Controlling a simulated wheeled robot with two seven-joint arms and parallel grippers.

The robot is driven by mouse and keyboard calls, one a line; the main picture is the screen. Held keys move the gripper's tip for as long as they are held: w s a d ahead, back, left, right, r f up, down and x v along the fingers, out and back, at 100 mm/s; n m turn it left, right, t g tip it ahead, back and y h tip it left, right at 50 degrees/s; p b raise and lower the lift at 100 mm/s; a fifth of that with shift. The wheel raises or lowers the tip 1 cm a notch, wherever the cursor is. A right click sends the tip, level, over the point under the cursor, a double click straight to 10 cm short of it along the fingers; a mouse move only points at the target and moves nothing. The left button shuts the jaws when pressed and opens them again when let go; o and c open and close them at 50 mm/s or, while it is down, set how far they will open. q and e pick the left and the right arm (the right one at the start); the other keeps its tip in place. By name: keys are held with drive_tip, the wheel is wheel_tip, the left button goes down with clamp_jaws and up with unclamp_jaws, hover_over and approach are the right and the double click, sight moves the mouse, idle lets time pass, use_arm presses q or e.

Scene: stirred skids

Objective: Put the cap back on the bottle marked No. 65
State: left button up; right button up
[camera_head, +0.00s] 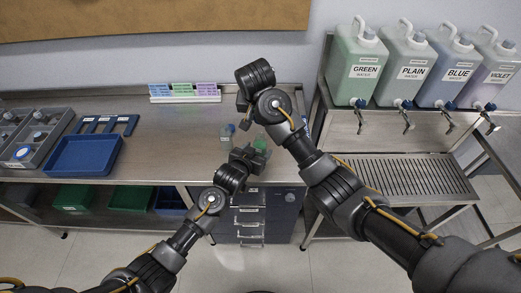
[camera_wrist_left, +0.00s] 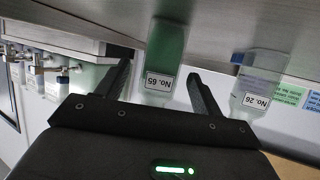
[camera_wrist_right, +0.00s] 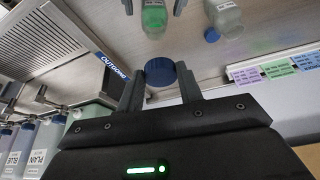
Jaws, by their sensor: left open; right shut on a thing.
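The No. 65 bottle (camera_wrist_left: 165,55) holds green liquid and stands on the bench; it also shows in the head view (camera_head: 260,143) and, from above, in the right wrist view (camera_wrist_right: 154,17). My left gripper (camera_wrist_left: 160,88) is open, one finger on each side of this bottle. My right gripper (camera_head: 243,117) is shut on a blue cap (camera_wrist_right: 160,72), held above the bench and apart from the bottle. The No. 26 bottle (camera_wrist_left: 255,80) stands beside No. 65, pale and nearly clear. A small blue cap (camera_wrist_right: 211,34) shows beside it, seemingly on the bench.
Colored label cards (camera_head: 185,91) stand at the bench's back. A blue tray (camera_head: 84,155) and a grey divided crate (camera_head: 35,137) are at the left. Large water jugs (camera_head: 357,65) with taps stand at the right. The bench middle (camera_head: 170,130) is clear.

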use_arm(q)
drive_tip(key=shift+x, duration=1.4)
clamp_jaws()
use_arm(e)
hover_over(260, 137)
drive_tip(key=shift+s+a+f, duration=0.1)
drive_tip(key=shift+s+f, duration=0.15)
drive_tip(key=shift+f, duration=1.05)
drive_tip(key=shift+s+f, duration=0.2)
drive_tip(key=shift+f, duration=1.1)
drive_tip(key=shift+f, duration=0.1)
drive_tip(key=shift+f, duration=0.75)
drive_tip(key=shift+f, duration=0.6)
